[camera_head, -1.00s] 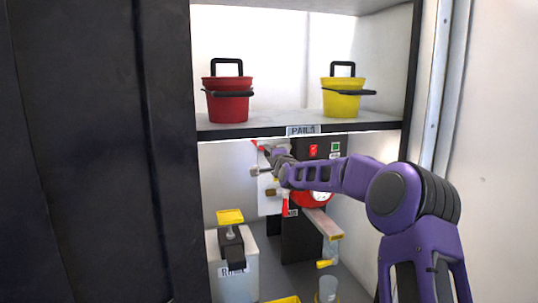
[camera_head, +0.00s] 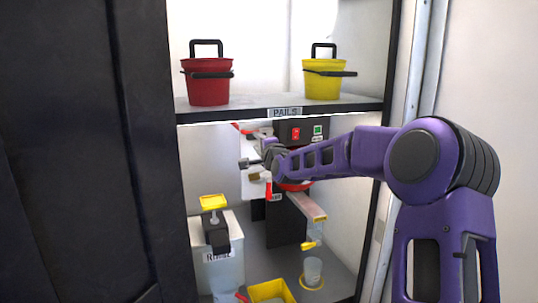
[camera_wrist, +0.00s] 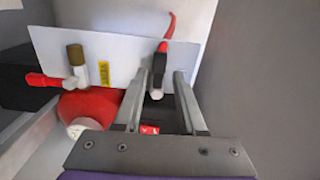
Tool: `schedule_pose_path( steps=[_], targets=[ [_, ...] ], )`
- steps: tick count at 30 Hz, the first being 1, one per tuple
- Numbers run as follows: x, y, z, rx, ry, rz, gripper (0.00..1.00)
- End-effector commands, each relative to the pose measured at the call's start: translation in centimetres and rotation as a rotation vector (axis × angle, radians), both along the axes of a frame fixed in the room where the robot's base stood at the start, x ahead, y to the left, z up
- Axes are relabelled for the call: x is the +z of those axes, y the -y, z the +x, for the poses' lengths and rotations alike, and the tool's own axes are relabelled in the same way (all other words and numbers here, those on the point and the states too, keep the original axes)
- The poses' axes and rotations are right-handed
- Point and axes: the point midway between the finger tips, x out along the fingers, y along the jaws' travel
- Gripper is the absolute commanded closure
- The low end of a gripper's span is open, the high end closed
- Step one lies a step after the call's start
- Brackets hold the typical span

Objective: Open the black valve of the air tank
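The black valve (camera_wrist: 159,62) shows in the wrist view on a white panel (camera_wrist: 120,45), with a red piece above it and a pale round end below. My gripper (camera_wrist: 163,80) is open, with one finger on each side of the black valve. I cannot tell whether either finger touches it. In the head view my gripper (camera_head: 268,155) is at the panel under the shelf and hides part of the valve area. A red rounded body (camera_wrist: 90,106), likely the air tank, with a pale gauge face lies below the panel in the wrist view.
A second valve with a red handle (camera_wrist: 45,80) and brass top sits left on the panel. A shelf (camera_head: 250,112) with a red pail (camera_head: 207,88) and a yellow pail (camera_head: 323,85) is above my arm. A white container (camera_head: 215,265) stands below; the cabinet's right wall is close.

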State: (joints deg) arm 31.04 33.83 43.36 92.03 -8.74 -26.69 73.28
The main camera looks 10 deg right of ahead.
Motion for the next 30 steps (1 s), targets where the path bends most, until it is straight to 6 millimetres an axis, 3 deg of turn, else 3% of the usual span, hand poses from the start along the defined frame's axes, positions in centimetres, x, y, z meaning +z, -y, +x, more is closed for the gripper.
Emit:
schedule_pose_path(
  steps=[9,15,30],
  targets=[
    [0.1,1.4,-6.4,-0.003,0.001,-0.004,0.6],
    [0.1,1.9,-9.1,-0.003,0.0,-0.002,0.6],
    [0.0,2.0,-9.9,-0.001,0.001,-0.005,0.6]
  ],
)
